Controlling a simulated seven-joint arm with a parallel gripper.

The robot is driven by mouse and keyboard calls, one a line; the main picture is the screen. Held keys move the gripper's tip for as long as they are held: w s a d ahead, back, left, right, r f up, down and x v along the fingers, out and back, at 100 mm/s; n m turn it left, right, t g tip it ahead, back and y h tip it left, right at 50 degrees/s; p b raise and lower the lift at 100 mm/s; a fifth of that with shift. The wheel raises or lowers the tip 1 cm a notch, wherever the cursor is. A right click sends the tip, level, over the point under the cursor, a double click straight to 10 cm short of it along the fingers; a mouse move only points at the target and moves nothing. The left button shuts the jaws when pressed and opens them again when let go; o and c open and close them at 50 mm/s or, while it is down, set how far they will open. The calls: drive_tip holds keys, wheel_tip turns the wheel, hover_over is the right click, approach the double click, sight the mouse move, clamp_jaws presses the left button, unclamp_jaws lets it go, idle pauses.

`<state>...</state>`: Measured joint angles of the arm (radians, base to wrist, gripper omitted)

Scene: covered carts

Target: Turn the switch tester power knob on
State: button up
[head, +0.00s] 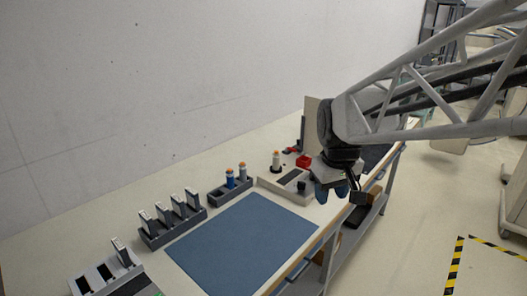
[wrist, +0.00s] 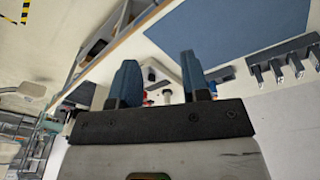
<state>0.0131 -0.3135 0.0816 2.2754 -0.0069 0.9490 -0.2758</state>
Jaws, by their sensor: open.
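The switch tester is a beige box (head: 284,180) with a dark panel, near the right part of the bench. A small black knob (head: 301,186) stands on its right end. In the wrist view, part of the pale tester (wrist: 160,70) shows between the open fingers of my gripper (wrist: 159,60). The knob's on or off setting is too small to read.
A blue mat (head: 243,245) covers the bench front. Racks with grey units (head: 172,222) and a holder with two orange-topped bottles (head: 230,188) stand behind it. An orange-topped cylinder (head: 276,162) and a red block (head: 303,161) are behind the tester. The wall bounds the back.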

drive_tip(key=w+f+n+g, duration=0.1)
drive_tip(key=w+f+n, duration=0.2)
drive_tip(key=w, duration=1.4)
drive_tip(key=n, duration=0.3)
hover_over(302, 182)
drive_tip(key=s, duration=0.1)
drive_tip(key=shift+g, duration=0.4)
wheel_tip(302, 182, down, 8)
drive_tip(key=shift+a, duration=0.1)
drive_tip(key=shift+w+f, duration=0.4)
drive_tip(key=shift+w, duration=0.1)
drive_tip(key=shift+f, duration=0.1)
drive_tip(key=shift+f, duration=3.8)
clamp_jaws()
